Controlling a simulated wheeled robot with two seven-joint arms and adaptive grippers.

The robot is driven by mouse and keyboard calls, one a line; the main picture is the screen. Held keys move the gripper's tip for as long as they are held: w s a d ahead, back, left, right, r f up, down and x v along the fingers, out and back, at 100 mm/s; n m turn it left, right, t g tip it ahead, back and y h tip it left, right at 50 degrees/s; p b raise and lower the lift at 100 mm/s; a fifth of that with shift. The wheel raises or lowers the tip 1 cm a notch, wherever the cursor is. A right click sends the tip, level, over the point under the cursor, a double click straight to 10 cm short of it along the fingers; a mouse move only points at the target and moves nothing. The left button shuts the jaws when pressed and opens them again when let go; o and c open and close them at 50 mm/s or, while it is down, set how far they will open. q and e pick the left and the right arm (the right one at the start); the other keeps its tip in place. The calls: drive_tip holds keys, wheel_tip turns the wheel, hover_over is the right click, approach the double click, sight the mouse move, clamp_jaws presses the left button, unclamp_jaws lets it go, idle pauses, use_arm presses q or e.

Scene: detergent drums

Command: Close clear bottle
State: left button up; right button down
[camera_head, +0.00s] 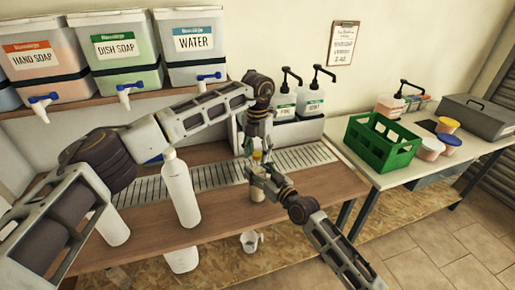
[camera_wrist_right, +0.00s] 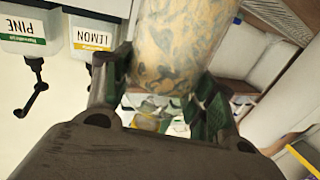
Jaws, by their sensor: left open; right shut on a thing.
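My right gripper (camera_head: 262,172) is shut on a bottle, low over the front of the wooden counter. In the right wrist view the bottle (camera_wrist_right: 180,45) is large, yellowish with grey-blue swirls, between the two fingers of the right gripper (camera_wrist_right: 160,105). In the head view only a small pale part of the bottle (camera_head: 257,193) shows below the fingers. My left gripper (camera_head: 253,143) is open and points down just above the right gripper, at the bottle's upper end. A small yellowish bit shows between the two grippers; I cannot tell whether it is a cap or the neck.
A tall white bottle (camera_head: 180,190) stands on the counter left of the grippers. A metal drip grate (camera_head: 210,178) runs behind. Two black-pump dispensers (camera_head: 312,100) stand at the back. A green crate (camera_head: 380,142) is on the right table.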

use_arm(q)
drive_tip(key=shift+c, duration=0.5)
clamp_jaws()
drive_tip(key=m, duration=0.5)
drive_tip(key=shift+o, duration=0.9)
unclamp_jaws()
wheel_tip(320, 180, up, 12)
